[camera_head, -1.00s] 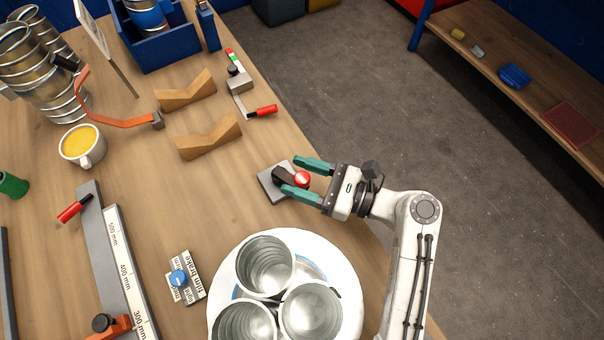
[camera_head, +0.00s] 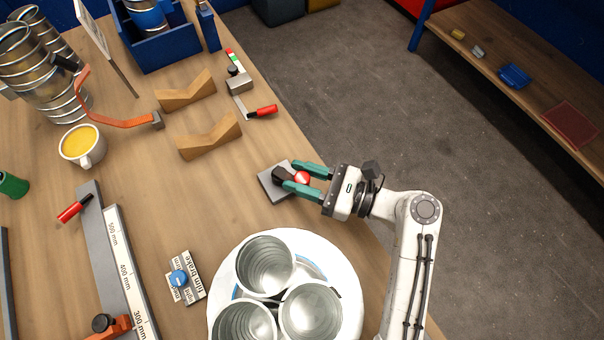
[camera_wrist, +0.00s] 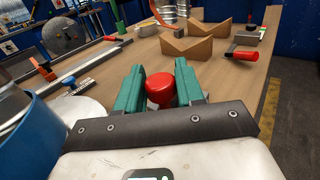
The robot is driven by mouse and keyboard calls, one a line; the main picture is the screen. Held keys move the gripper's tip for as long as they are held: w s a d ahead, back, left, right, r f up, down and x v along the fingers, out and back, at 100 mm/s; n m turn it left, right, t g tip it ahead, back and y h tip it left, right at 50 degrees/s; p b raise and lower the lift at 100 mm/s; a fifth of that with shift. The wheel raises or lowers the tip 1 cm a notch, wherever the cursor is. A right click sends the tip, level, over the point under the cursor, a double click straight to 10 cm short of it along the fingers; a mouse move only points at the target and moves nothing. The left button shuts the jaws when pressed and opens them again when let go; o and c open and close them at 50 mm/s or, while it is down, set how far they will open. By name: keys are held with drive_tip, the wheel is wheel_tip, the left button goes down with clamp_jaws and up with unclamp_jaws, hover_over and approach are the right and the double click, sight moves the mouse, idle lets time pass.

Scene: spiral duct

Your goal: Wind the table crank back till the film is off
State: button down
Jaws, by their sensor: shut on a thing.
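The table crank has a grey base plate (camera_head: 270,190), a dark arm and a red knob (camera_head: 302,178). My gripper (camera_head: 291,175) is shut on the red knob, one green finger on each side; the knob also shows between the fingers in the wrist view (camera_wrist: 160,88). The white round table (camera_head: 225,318) carries three open metal ducts (camera_head: 265,268) standing together. A blue band (camera_head: 310,268) shows in part beside them; I cannot tell whether it is film. In the wrist view a blue curved surface (camera_wrist: 38,145) is at the left. The film brake (camera_head: 180,279) has a blue knob.
Two wooden V-blocks (camera_head: 208,137) and a red-handled crank tool (camera_head: 262,112) lie beyond the crank. A mug (camera_head: 82,146) and a measuring rail (camera_head: 125,270) are at the left. The bench's right edge runs close by my gripper, with open floor beyond.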

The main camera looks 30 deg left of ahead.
drive_tip(key=shift+r+p, duration=0.1)
drive_tip(key=shift+p, duration=0.25)
drive_tip(key=t+p, duration=0.1)
drive_tip(key=m+t+p, duration=0.1)
drive_tip(key=p, duration=0.1)
drive_tip(key=shift+s+r, duration=0.2)
drive_tip(key=shift+s, duration=0.2)
drive_tip(key=m+t+p, duration=0.1)
drive_tip(key=t+p, duration=0.1)
drive_tip(key=shift+s+a+m+p, duration=0.1)
drive_tip(key=shift+s+m+p, duration=0.2)
drive_tip(key=shift+m, duration=0.1)
drive_tip(key=shift+s+a+f+m+t+h+p, duration=0.15)
drive_tip(key=shift+s+m+t+h+p, duration=0.1)
drive_tip(key=shift+m+t+p, duration=0.55)
drive_tip(key=shift+s+a+f+m+t+h+p, duration=0.15)
drive_tip(key=shift+s+m+t+p, duration=0.25)
drive_tip(key=shift+t, duration=0.65)
drive_tip(key=shift+s+a+m+t+h+p, duration=0.2)
drive_tip(key=shift+m+t+p, duration=0.4)
drive_tip(key=shift+t, duration=0.35)
drive_tip(key=c, duration=0.8)
unclamp_jaws()
